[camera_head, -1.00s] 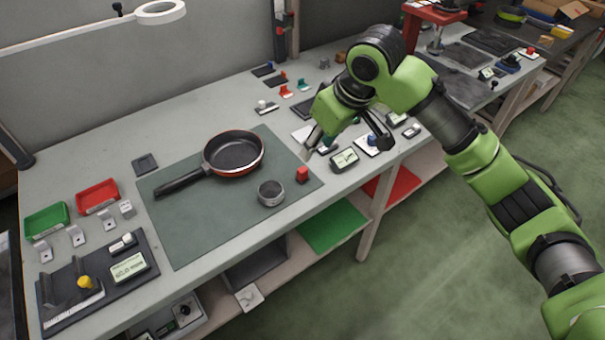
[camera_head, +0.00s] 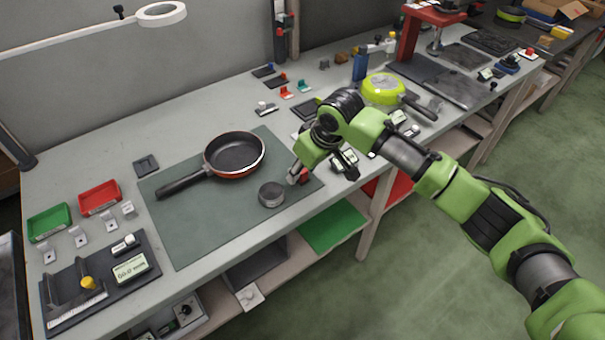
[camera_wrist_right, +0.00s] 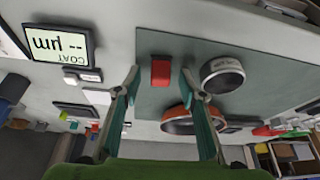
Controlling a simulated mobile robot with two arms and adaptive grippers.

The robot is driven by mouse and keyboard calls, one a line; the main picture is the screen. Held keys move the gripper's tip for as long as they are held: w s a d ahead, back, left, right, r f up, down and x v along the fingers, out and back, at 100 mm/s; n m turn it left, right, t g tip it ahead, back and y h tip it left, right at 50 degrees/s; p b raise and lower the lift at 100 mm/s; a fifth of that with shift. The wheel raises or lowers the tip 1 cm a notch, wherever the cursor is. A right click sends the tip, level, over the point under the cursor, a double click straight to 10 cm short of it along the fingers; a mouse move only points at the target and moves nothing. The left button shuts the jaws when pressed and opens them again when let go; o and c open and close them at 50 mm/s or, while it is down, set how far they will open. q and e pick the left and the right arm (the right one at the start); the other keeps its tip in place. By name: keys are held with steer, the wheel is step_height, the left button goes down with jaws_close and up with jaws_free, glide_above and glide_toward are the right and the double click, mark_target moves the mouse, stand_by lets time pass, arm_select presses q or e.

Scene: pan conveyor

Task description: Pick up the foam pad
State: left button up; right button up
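A small red block (camera_head: 304,177), which I take to be the foam pad, sits at the right corner of the green-grey mat (camera_head: 190,225). In the right wrist view the red block (camera_wrist_right: 160,73) lies between and just beyond the fingertips. My right gripper (camera_head: 298,175) is over this corner in the head view, its hand partly covering the block. In the wrist view the right gripper (camera_wrist_right: 160,78) is open, with a finger on each side of the block and a gap to each. My left gripper is not in view.
A round metal tin (camera_head: 271,194) stands close beside the block. A dark pan with a red rim (camera_head: 235,155) lies on the mat. A yellow-green pan (camera_head: 382,89) is farther right. A small display (camera_wrist_right: 58,43) stands near the block. The mat's front is clear.

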steer(key=shift+a+f, duration=0.1)
steer(key=shift+f, duration=0.25)
jaws_close()
steer(key=shift+w+r, duration=0.1)
steer(key=shift+r, duration=0.05)
steer(key=shift+r, duration=0.6)
steer(key=s+d+r+b, duration=0.1)
steer(key=s+r, duration=1)
steer(key=s, duration=0.3)
steer(key=shift+d+r+b, duration=0.25)
steer(key=shift+r+b, duration=0.05)
steer(key=shift+b, duration=0.1)
steer(key=c, duration=1)
jaws_free()
